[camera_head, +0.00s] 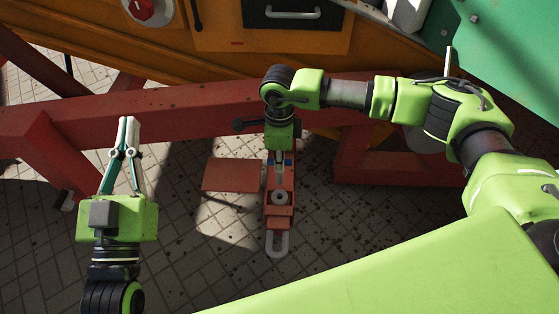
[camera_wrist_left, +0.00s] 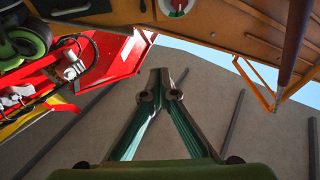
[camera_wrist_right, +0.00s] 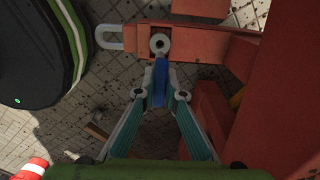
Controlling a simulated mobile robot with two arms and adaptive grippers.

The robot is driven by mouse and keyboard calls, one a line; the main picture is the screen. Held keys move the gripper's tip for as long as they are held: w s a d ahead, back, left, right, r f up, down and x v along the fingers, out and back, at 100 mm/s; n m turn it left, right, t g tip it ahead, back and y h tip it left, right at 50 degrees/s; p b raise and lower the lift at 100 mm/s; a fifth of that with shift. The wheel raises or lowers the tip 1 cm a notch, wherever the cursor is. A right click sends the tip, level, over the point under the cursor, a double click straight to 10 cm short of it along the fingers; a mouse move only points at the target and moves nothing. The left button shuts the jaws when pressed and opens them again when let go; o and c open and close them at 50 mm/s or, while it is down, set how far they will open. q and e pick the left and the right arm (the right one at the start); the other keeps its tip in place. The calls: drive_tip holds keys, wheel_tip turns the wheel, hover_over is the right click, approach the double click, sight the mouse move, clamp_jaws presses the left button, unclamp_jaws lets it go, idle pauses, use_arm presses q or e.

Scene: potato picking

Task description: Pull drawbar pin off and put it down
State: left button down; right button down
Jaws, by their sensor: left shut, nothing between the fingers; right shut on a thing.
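The red drawbar (camera_head: 273,218) runs down from the red frame, with a grey ring (camera_head: 279,197) on it and a grey loop at its end. My right gripper (camera_head: 282,158) points down over the drawbar and is shut on a blue piece, taken as the drawbar pin (camera_wrist_right: 160,85). In the right wrist view the pin stands between the fingertips, close to the ring (camera_wrist_right: 160,44). Its lower part is hidden, so I cannot tell whether it is in a hole. My left gripper (camera_head: 129,124) is shut and empty, away to the left.
A red beam (camera_head: 180,110) crosses behind the drawbar, under an orange machine body (camera_head: 240,40). A flat red plate (camera_head: 231,175) lies left of the drawbar. Paved floor (camera_head: 190,260) is open between it and my left arm. A green machine panel (camera_head: 510,60) is at upper right.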

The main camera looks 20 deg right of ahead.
drive_tip(key=shift+r+p, duration=0.4)
drive_tip(key=shift+r, duration=0.3)
use_arm(q)
wheel_tip(320, 180, down, 8)
drive_tip(key=g+y, duration=0.1)
drive_tip(key=g, duration=0.3)
drive_tip(key=shift+w+a+p, duration=0.3)
drive_tip(key=shift+w+a, duration=0.05)
drive_tip(key=shift+a, duration=0.05)
use_arm(e)
drive_tip(key=shift+r, duration=0.55)
drive_tip(key=shift+r, duration=0.15)
drive_tip(key=shift+r+p, duration=0.6)
drive_tip(key=shift+r, duration=0.1)
use_arm(q)
drive_tip(key=s+a+f+g+y, duration=0.1)
drive_tip(key=s+a+f+g, duration=0.1)
drive_tip(key=f+g, duration=0.3)
drive_tip(key=shift+s+f+y+p, duration=0.4)
drive_tip(key=shift+s+f, duration=0.4)
drive_tip(key=shift+f, duration=1.2)
use_arm(e)
drive_tip(key=shift+r, duration=0.65)
use_arm(q)
drive_tip(key=shift+a, duration=0.1)
